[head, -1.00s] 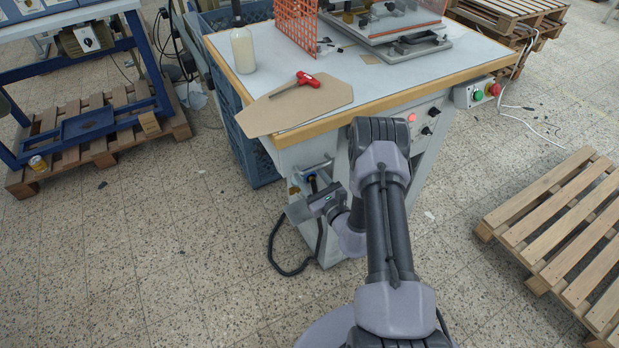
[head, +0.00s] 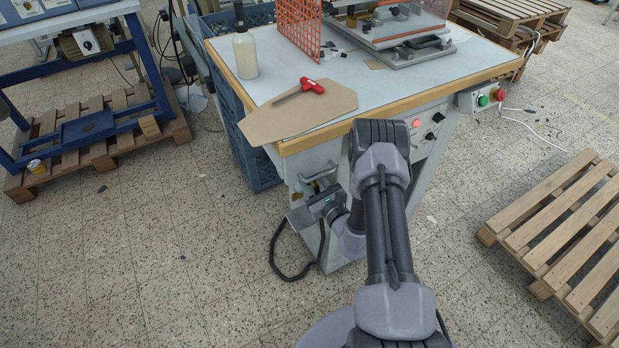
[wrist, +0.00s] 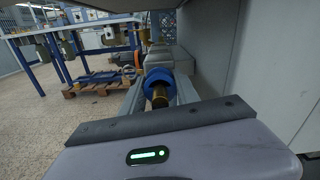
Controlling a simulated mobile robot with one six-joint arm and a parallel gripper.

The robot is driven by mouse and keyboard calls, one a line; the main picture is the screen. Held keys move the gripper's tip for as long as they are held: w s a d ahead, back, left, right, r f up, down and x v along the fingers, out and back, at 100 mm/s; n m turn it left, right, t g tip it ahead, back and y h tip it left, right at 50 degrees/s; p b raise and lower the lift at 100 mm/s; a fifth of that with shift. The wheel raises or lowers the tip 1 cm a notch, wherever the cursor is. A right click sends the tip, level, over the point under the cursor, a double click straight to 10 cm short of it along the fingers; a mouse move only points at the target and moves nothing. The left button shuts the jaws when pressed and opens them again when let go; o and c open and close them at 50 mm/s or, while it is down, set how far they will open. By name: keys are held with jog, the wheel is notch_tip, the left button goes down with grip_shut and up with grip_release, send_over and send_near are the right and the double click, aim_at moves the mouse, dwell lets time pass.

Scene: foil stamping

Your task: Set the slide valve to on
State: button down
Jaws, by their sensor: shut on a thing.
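The slide valve shows in the wrist view as a blue ring (wrist: 158,79) around a brass stem (wrist: 160,98), beside the machine's grey side panel. My gripper (wrist: 160,86) has its grey fingers on both sides of the blue ring and is shut on it. In the head view my gripper (head: 312,200) is at the machine's left front side, below the tabletop corner. There the valve is mostly hidden by the gripper and brackets. I cannot read any on or off marking.
The machine's table (head: 400,87) overhangs the valve. A black cable (head: 278,255) hangs below the gripper.

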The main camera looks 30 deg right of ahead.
jog(key=c, duration=1.1)
grip_release()
jog(key=s+p, duration=0.5)
jog(key=s, duration=1.2)
jog(key=shift+s+d, duration=0.25)
